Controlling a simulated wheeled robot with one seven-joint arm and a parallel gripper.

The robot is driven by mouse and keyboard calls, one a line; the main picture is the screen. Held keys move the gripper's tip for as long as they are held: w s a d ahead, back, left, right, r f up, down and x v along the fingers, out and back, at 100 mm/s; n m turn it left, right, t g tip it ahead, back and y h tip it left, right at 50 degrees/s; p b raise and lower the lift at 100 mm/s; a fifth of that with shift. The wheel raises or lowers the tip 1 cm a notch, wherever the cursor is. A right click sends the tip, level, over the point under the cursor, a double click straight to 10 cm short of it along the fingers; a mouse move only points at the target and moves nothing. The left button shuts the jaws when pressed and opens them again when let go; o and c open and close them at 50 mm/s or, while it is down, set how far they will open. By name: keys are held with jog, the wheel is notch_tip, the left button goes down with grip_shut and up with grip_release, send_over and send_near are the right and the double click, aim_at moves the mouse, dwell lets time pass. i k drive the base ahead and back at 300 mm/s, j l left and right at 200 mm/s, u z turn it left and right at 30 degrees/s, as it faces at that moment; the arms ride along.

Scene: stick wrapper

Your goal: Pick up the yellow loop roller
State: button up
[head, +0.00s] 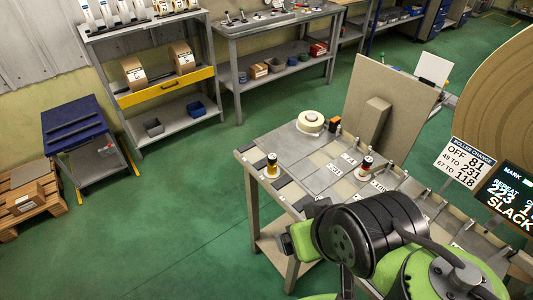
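A small upright roller with yellow and dark bands (272,166) stands near the left edge of the workbench (313,137). A second small roller with red, white and dark bands (365,169) stands to its right on the same bench. My arm's black and green links cover the lower right of the head view. A green and black part of it, which seems to be my gripper (301,237), is at the near left side of the bench, below and apart from the yellow-banded roller. Its fingers cannot be made out.
A wide cream roll (310,122) and a small orange-and-black item (334,125) are at the bench's back. An upright board (388,108) stands behind them. Number labels and dark pads lie on the bench. Signs (470,164) stand at right. Green floor is clear at left.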

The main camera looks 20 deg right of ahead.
aim_at(271, 172)
jog(key=j+z, duration=0.1)
jog(key=j, duration=0.45)
jog(key=i+j+z, duration=0.15)
jog(key=j, duration=0.4)
jog(key=i+j+z, duration=0.15)
jog(key=i+j, duration=0.2)
jog(key=i+j+z, duration=0.15)
jog(key=i+j, duration=0.15)
jog(key=j, duration=0.2)
jog(key=i+z, duration=0.15)
jog(key=i, duration=0.35)
